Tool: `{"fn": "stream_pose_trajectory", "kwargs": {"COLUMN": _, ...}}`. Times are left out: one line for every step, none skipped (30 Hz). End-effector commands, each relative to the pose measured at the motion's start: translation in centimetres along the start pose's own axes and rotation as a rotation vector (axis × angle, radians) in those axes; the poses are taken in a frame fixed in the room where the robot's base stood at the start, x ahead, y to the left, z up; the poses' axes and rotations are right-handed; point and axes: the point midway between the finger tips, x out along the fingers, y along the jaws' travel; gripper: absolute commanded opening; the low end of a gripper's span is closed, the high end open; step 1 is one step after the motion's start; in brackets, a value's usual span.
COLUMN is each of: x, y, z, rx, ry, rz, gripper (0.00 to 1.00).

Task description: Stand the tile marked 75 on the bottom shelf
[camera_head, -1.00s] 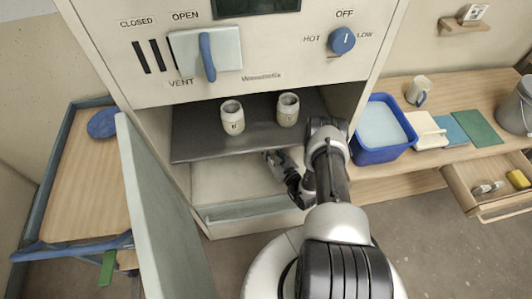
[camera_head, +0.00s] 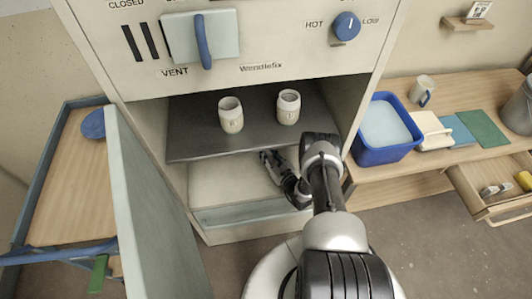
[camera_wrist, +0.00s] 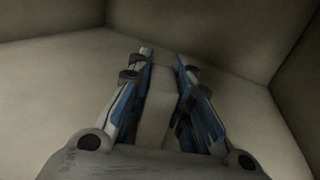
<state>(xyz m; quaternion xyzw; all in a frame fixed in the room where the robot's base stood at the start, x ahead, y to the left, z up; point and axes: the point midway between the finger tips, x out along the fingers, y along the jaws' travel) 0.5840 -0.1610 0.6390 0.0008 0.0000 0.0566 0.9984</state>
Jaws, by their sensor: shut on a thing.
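My gripper (camera_head: 268,158) reaches into the lower compartment of the kiln-like cabinet, under the dark upper shelf (camera_head: 195,140). In the wrist view, my gripper (camera_wrist: 164,58) is shut on a pale, plain-looking tile (camera_wrist: 158,105) held between its blue-grey fingers. No number can be read on the tile from here. The pale bottom shelf (camera_head: 220,180) lies below, and its surface also shows in the wrist view (camera_wrist: 55,90) with the walls and a back corner close by. I cannot tell whether the tile touches the shelf.
Two pale jars (camera_head: 231,115) (camera_head: 288,107) stand on the dark shelf above my arm. The open cabinet door (camera_head: 150,210) stands at the left. A blue basin (camera_head: 375,155) sits on the bench at the right. The left part of the bottom shelf is clear.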

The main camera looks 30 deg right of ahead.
Motion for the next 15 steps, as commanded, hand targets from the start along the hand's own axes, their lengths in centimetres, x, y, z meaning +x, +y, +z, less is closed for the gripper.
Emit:
{"fn": "stream_pose_trajectory", "kwargs": {"x": 0.01, "y": -0.01, "z": 0.10, "rx": 0.000, "ry": -0.001, "rz": 0.000, "gripper": 0.00}}
{"fn": "stream_pose_trajectory", "kwargs": {"x": 0.01, "y": -0.01, "z": 0.07, "rx": 0.000, "ry": -0.001, "rz": 0.000, "gripper": 0.00}}
{"fn": "stream_pose_trajectory", "kwargs": {"x": 0.00, "y": 0.00, "z": -0.03, "rx": 0.000, "ry": -0.001, "rz": 0.000, "gripper": 0.00}}
{"fn": "stream_pose_trajectory", "kwargs": {"x": -0.01, "y": 0.01, "z": -0.14, "rx": 0.000, "ry": -0.001, "rz": 0.000, "gripper": 0.00}}
{"fn": "stream_pose_trajectory", "kwargs": {"x": -0.02, "y": 0.01, "z": -0.25, "rx": 0.000, "ry": 0.000, "rz": 0.000, "gripper": 0.00}}
{"fn": "stream_pose_trajectory", "kwargs": {"x": -0.02, "y": 0.01, "z": -0.25, "rx": 0.000, "ry": 0.000, "rz": 0.000, "gripper": 0.21}}
{"fn": "stream_pose_trajectory", "kwargs": {"x": -0.02, "y": 0.01, "z": -0.24, "rx": 0.000, "ry": 0.000, "rz": 0.000, "gripper": 0.23}}
{"fn": "stream_pose_trajectory", "kwargs": {"x": -0.02, "y": 0.01, "z": -0.23, "rx": 0.000, "ry": 0.000, "rz": 0.000, "gripper": 0.26}}
{"fn": "stream_pose_trajectory", "kwargs": {"x": -0.02, "y": 0.01, "z": -0.23, "rx": 0.000, "ry": 0.000, "rz": 0.000, "gripper": 0.28}}
{"fn": "stream_pose_trajectory", "kwargs": {"x": -0.02, "y": 0.01, "z": -0.23, "rx": 0.000, "ry": 0.000, "rz": 0.000, "gripper": 0.30}}
{"fn": "stream_pose_trajectory", "kwargs": {"x": -0.02, "y": 0.01, "z": -0.23, "rx": 0.000, "ry": 0.000, "rz": 0.000, "gripper": 0.32}}
{"fn": "stream_pose_trajectory", "kwargs": {"x": -0.02, "y": 0.01, "z": -0.23, "rx": 0.000, "ry": 0.000, "rz": 0.000, "gripper": 0.35}}
{"fn": "stream_pose_trajectory", "kwargs": {"x": -0.02, "y": 0.01, "z": -0.23, "rx": 0.000, "ry": 0.000, "rz": 0.000, "gripper": 0.37}}
{"fn": "stream_pose_trajectory", "kwargs": {"x": -0.02, "y": 0.01, "z": -0.23, "rx": 0.000, "ry": 0.000, "rz": 0.000, "gripper": 0.39}}
{"fn": "stream_pose_trajectory", "kwargs": {"x": -0.02, "y": 0.01, "z": -0.23, "rx": 0.000, "ry": 0.000, "rz": 0.000, "gripper": 0.40}}
